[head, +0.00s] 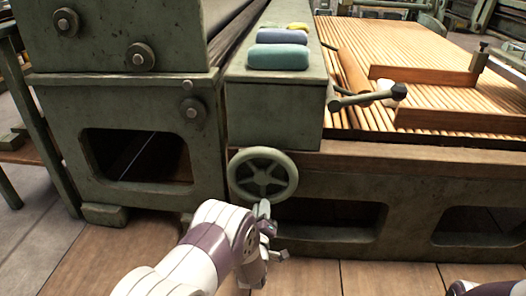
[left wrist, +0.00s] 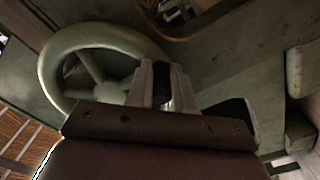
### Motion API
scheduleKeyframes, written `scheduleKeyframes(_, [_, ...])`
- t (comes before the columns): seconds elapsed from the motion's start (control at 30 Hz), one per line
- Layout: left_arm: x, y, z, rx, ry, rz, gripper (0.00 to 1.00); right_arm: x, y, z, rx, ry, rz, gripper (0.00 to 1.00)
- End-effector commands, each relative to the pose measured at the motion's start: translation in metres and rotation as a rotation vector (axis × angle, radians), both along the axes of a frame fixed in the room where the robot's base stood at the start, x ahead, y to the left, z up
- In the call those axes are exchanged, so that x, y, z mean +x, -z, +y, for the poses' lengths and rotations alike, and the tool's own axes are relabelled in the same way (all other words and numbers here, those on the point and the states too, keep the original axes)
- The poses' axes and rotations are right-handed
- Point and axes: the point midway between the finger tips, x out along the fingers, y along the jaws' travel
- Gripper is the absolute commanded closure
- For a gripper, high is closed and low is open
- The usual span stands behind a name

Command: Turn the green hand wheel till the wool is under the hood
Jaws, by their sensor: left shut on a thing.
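The green hand wheel (head: 290,178) is on the front of the machine, below the green box-like hood (head: 275,108). My left gripper (head: 264,210) is at the wheel's lower edge. In the left wrist view the wheel (left wrist: 52,70) fills the upper left, and the gripper (left wrist: 162,88) is shut on it; the exact part held is hard to make out. A small pale lump, seemingly the wool (head: 386,87), lies on the slatted apron (head: 425,55), right of the hood and partly hidden by a dark-knobbed lever. My right gripper is out of view.
The dark-knobbed lever (head: 365,98) juts out above the apron's near edge. Wooden boards (head: 425,76) stand on the apron. Open wooden floor (head: 340,275) lies in front.

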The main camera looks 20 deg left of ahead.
Motion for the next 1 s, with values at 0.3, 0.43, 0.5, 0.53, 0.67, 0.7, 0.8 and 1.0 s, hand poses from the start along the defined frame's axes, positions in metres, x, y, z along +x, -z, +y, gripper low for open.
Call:
scheduleKeyframes(0.3, [-0.009,0.000,0.031,0.000,-0.003,0.012,1.00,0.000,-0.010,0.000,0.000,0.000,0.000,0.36])
scheduleKeyframes(0.43, [-0.011,0.000,0.036,-0.001,0.000,0.011,1.00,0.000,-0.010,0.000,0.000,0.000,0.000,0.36])
scheduleKeyframes(0.5, [-0.011,0.001,0.036,-0.001,-0.001,0.012,1.00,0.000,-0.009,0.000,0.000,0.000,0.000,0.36])
scheduleKeyframes(0.53, [-0.011,0.001,0.036,-0.001,-0.001,0.012,1.00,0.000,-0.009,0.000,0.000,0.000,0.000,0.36])
scheduleKeyframes(0.67, [-0.011,0.001,0.037,-0.001,-0.002,0.014,1.00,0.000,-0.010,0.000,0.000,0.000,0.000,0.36])
scheduleKeyframes(0.7, [-0.012,-0.001,0.039,-0.001,-0.003,0.014,1.00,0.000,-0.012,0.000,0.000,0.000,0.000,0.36])
scheduleKeyframes(0.8, [-0.015,-0.010,0.051,-0.002,-0.005,0.015,1.00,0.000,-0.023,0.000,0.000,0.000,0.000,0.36])
scheduleKeyframes(1.0, [-0.019,-0.017,0.068,-0.002,-0.006,0.017,1.00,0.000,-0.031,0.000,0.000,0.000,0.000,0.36])
